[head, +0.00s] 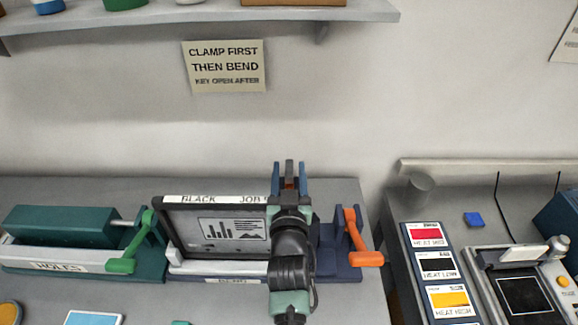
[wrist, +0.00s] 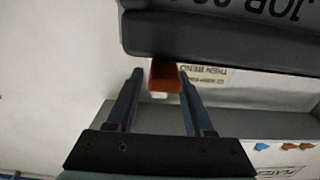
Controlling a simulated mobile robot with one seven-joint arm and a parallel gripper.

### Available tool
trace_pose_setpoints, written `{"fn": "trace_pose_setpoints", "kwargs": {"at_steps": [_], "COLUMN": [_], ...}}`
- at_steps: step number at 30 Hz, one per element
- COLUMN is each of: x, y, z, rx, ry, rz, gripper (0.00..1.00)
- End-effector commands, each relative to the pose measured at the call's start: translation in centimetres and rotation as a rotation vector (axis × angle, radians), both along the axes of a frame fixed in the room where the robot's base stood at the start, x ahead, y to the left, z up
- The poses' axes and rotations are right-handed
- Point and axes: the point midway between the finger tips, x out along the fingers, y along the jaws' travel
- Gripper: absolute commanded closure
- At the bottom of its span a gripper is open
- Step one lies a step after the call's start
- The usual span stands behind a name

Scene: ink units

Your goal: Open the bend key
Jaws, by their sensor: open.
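The bend unit (head: 336,262) is navy, with a pale front bar whose label is partly readable and an orange lever (head: 364,250) at its right end. My gripper (head: 289,167) is open, its blue fingers pointing up behind the framed panel. A red-orange piece with a pale tip (wrist: 165,76) shows between and beyond the fingertips in the wrist view; it looks like the bend key, but I cannot be sure. In the wrist view my gripper (wrist: 160,80) is not closed on it. My arm hides part of the bend unit.
A dark framed panel (head: 185,238) labelled BLACK JOB stands left of my gripper; its edge fills the top of the wrist view (wrist: 200,38). A green holes unit (head: 60,228) is at left. A wall sign (head: 224,67) and a shelf (head: 370,12) are above. Heat cards (head: 436,262) lie right.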

Motion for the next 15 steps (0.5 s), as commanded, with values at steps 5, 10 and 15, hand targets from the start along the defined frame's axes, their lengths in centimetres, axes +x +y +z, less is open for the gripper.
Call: {"fn": "trace_pose_setpoints", "kwargs": {"at_steps": [5, 10, 15], "x": [0.86, 0.95, 0.93], "y": [0.03, 0.03, 0.02], "z": [0.11, 0.07, 0.06], "rx": [-0.001, 0.000, 0.000], "ry": [-0.002, -0.001, -0.001], "rz": [0.000, 0.000, 0.000], "gripper": [0.47, 0.47, 0.56]}}
